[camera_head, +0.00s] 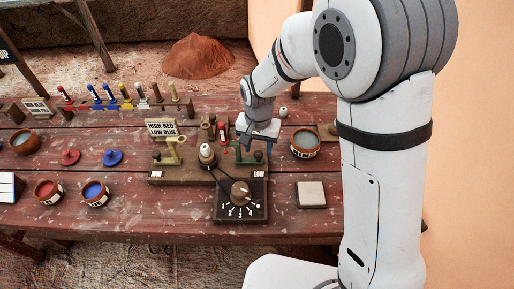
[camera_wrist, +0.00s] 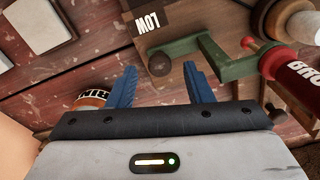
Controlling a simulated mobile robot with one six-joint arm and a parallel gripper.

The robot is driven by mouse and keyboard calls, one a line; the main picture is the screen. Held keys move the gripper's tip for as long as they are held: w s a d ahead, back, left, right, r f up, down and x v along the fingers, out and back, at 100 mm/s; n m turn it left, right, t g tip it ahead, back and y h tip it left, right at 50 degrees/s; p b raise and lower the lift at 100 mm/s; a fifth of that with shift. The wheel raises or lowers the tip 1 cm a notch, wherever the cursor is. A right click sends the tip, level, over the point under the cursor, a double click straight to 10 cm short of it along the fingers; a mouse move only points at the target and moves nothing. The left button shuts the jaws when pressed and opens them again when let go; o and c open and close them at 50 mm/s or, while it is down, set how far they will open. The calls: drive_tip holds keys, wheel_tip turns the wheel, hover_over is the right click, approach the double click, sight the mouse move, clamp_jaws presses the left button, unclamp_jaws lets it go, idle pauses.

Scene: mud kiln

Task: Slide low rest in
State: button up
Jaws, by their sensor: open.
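The green low rest (camera_head: 247,157) is on the right part of a brown wooden block (camera_head: 180,174), above the LOW label (camera_head: 259,174). In the wrist view, the green low rest (camera_wrist: 215,58) is a stepped bar with a dark round knob (camera_wrist: 159,64) at one end, near the upside-down LOW label (camera_wrist: 147,22). My gripper (camera_head: 260,144) is over the rest's right end. In the wrist view its blue fingers (camera_wrist: 162,78) are open and apart, with the knob just beyond the gap. I cannot tell how far above it they are.
A yellow-green rest (camera_head: 170,153) stands on the block's left. A red labelled tube (camera_wrist: 300,78) is close beside the green rest. A white-topped piece (camera_head: 207,152) stands mid-block. A dial (camera_head: 240,192) is in front, a labelled pot (camera_head: 305,143) and pale tile (camera_head: 311,195) to the right.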

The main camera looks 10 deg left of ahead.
drive_tip(key=shift+f, duration=0.8)
drive_tip(key=shift+c, duration=0.6)
clamp_jaws()
